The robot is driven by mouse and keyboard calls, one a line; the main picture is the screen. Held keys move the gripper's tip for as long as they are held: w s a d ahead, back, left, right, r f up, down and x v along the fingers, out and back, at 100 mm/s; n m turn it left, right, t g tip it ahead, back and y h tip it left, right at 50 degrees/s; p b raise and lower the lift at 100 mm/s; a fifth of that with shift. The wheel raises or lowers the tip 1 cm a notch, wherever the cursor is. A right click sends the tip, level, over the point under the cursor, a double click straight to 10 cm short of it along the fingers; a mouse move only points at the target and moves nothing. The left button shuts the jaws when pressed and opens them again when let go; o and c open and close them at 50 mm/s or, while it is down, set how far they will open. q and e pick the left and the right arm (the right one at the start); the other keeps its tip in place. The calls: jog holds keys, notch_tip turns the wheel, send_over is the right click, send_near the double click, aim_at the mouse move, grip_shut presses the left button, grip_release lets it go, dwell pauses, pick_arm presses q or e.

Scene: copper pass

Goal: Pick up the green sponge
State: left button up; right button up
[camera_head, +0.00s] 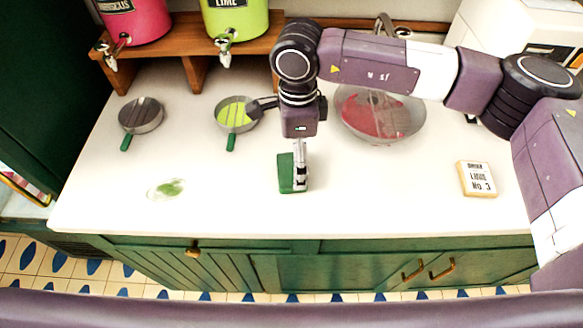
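The green sponge (286,175) lies on the white counter near its front middle. My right gripper (300,183) comes in from the right and points down at the sponge. Its fingers overlap the sponge's right part in the picture and hide some of it. I see the fingers edge-on, so I cannot tell whether they are closed on the sponge. My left gripper is not in view.
Two small pans stand behind, one empty (141,115), one with lime liquid (235,114). A bowl of red liquid (381,115) and an order card (477,179) are at the right. Dispensers stand on a wooden shelf (185,50).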

aim_at(291, 172)
jog(key=shift+a+f+p, duration=0.1)
jog(key=shift+f+p, duration=0.45)
jog(key=shift+f, duration=1.3)
jog(key=c, duration=0.8)
